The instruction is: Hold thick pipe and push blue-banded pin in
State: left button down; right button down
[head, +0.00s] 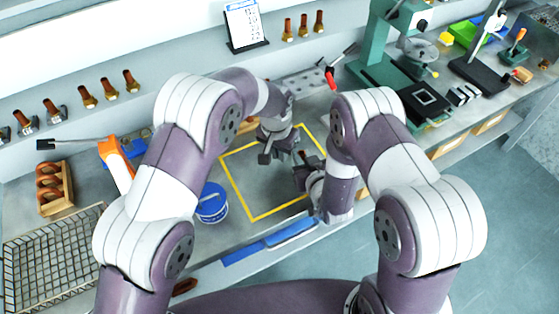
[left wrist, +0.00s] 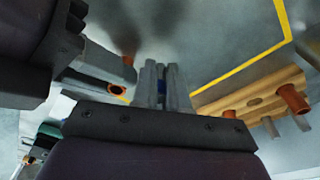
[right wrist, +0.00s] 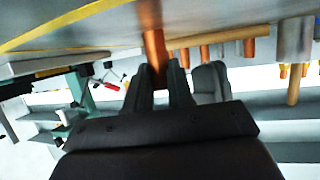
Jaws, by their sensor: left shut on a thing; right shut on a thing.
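My left gripper (head: 284,156) is over the yellow-outlined work area. In the left wrist view its fingers (left wrist: 164,86) are shut on the blue-banded pin; only a small blue patch (left wrist: 162,88) shows between them. My right gripper (head: 304,172) is close beside it. In the right wrist view its fingers (right wrist: 160,85) are shut on the copper-coloured thick pipe (right wrist: 154,45). The pipe's open round end (left wrist: 117,90) shows in the left wrist view, left of my left fingers and apart from them. The pin's tip is hidden.
A wooden rack (left wrist: 245,96) with copper pieces is near the left gripper. The yellow outline (head: 245,201) marks mostly clear bench. A blue bucket (head: 211,206) stands to its left, a blue bar (head: 290,231) at the front edge, and a green press (head: 374,65) at back right.

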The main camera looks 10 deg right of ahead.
pick_arm(q)
jog(key=shift+f, duration=1.9)
jog(key=c, duration=1.1)
grip_release()
jog(key=shift+f, duration=0.15)
jog(key=shift+c, duration=0.2)
